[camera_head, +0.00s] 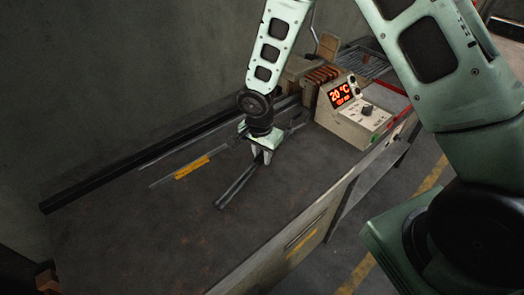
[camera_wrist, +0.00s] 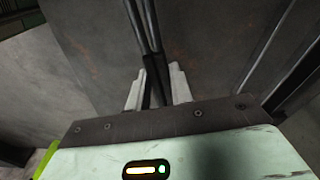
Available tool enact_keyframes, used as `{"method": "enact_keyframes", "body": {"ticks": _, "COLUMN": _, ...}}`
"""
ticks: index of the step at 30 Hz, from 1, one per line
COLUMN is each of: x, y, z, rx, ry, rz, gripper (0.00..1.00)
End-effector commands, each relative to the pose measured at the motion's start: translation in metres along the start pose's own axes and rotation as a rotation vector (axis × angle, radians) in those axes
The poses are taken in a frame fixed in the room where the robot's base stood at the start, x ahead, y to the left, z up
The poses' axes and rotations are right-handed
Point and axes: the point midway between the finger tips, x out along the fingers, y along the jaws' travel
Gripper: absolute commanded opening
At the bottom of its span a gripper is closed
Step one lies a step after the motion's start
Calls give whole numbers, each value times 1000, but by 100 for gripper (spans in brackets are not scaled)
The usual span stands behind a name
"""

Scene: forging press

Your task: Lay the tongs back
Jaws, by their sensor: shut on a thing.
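The dark metal tongs (camera_head: 236,188) show two long, thin handles close together, reaching toward the lower left from my gripper (camera_head: 262,155) in the head view. In the wrist view the tongs (camera_wrist: 150,45) run up from between the pale fingers of my gripper (camera_wrist: 157,92), which are shut on them. The tongs are over the grey workbench (camera_head: 150,225). I cannot tell whether they touch its surface. The far end of the tongs is partly hidden behind my gripper in the head view.
A slim bar with a yellow band (camera_head: 192,167) lies left of my gripper. A black rail (camera_head: 130,176) runs along the back. A control box (camera_head: 352,112) reading 20 °C stands right, beside a copper-coloured coil (camera_head: 321,75). The bench's front left is clear.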

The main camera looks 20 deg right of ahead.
Motion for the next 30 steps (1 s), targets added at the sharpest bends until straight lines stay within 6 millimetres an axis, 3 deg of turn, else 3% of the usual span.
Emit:
{"method": "enact_keyframes", "body": {"ticks": 15, "x": 47, "y": -1, "z": 4, "rx": 0, "ry": 1, "rz": -2, "gripper": 0}}
{"method": "enact_keyframes", "body": {"ticks": 29, "x": 52, "y": -1, "z": 4, "rx": 1, "ry": 1, "rz": -2, "gripper": 0}}
{"method": "enact_keyframes", "body": {"ticks": 30, "x": 52, "y": -1, "z": 4, "rx": 0, "ry": 1, "rz": -2, "gripper": 27}}
